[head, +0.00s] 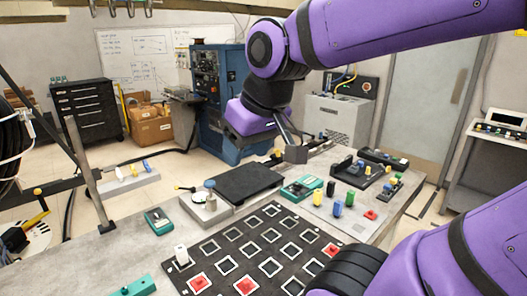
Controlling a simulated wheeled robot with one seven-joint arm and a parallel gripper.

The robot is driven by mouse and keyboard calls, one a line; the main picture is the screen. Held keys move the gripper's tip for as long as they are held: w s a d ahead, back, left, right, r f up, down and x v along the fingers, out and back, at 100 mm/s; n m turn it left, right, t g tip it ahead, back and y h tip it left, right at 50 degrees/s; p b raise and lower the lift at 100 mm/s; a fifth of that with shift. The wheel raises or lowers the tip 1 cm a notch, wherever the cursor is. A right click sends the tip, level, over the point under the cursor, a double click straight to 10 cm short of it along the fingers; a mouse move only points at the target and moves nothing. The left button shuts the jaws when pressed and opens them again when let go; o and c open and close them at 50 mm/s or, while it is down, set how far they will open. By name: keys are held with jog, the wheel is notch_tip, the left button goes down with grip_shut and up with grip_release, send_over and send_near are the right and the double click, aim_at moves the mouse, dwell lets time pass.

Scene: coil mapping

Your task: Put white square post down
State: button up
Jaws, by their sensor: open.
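The white square post (182,255) stands upright at the left side of the black mat (222,262), which is marked with rows of white square outlines. Its base appears to rest on the mat, near a red square. My gripper (292,154) is in the upper middle of the head view, above and well apart from the post. It is open, and I see nothing held in it. My own arm partly hides the right part of the mat.
Behind the mat are a black plate (246,182), a green meter (302,188) and several coloured posts, including a blue one (337,209). A green device (158,220) lies left on the grey bench. A shelf with small parts (128,184) is farther left.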

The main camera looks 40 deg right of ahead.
jog(key=shift+s+d+r, duration=0.1)
jog(key=shift+s+d, duration=0.05)
jog(key=shift+s, duration=0.85)
jog(key=shift+s+d+r, duration=0.1)
jog(key=shift+s, duration=0.85)
